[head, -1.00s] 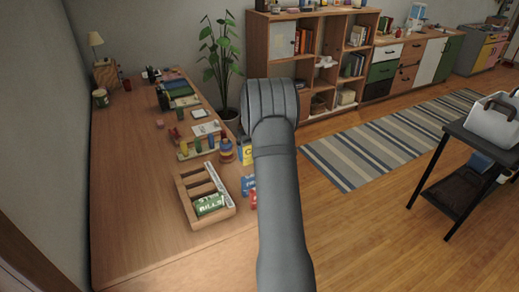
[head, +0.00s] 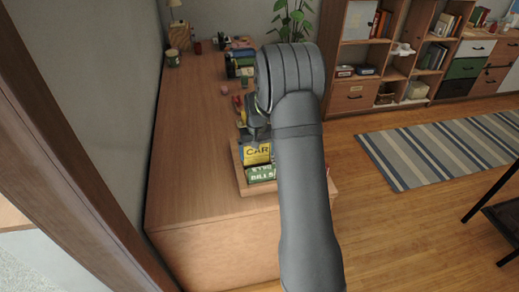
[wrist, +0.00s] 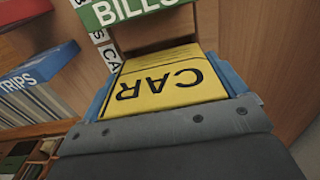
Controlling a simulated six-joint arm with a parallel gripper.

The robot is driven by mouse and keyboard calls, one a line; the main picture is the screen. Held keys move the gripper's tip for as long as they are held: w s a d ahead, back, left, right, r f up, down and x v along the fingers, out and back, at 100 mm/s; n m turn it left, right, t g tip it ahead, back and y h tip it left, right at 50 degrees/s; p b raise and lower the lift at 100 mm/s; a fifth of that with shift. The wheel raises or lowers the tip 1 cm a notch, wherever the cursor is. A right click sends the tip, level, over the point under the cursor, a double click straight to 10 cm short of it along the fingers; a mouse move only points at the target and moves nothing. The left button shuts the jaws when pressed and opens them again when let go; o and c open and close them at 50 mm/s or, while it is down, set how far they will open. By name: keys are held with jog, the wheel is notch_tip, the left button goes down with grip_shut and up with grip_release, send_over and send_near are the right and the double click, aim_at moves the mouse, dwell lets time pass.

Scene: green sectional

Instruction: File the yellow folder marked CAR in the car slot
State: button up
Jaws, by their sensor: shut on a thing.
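The yellow folder marked CAR (head: 257,154) is between my gripper's fingers, above or in the wooden sorter (head: 243,187), behind the green BILLS folder (head: 262,174). In the wrist view the yellow folder (wrist: 165,82) fills the space between the blue fingers of my gripper (wrist: 162,67), its lettering upside down. The green BILLS folder (wrist: 128,12) is just beyond it. A white label strip (wrist: 108,52) with letters "CA" is close to the yellow folder's left edge. My arm hides part of the sorter. I cannot tell whether the yellow folder's bottom edge is inside a slot.
A blue TRIPS box or folder (wrist: 40,78) stands to the left in the wrist view. The wooden desk (head: 185,185) has free room left of the sorter. Several small items stand farther back. A wall and a wooden frame (head: 60,140) are at the left.

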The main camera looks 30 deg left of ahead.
aim_at(257, 157)
jog(key=shift+f, duration=1.85)
jog(key=o, duration=0.7)
notch_tip(257, 157, up, 17)
jog(key=shift+r, duration=0.2)
notch_tip(257, 157, down, 17)
jog(key=shift+f, duration=0.2)
jog(key=shift+r, duration=0.2)
jog(key=shift+r, duration=0.15)
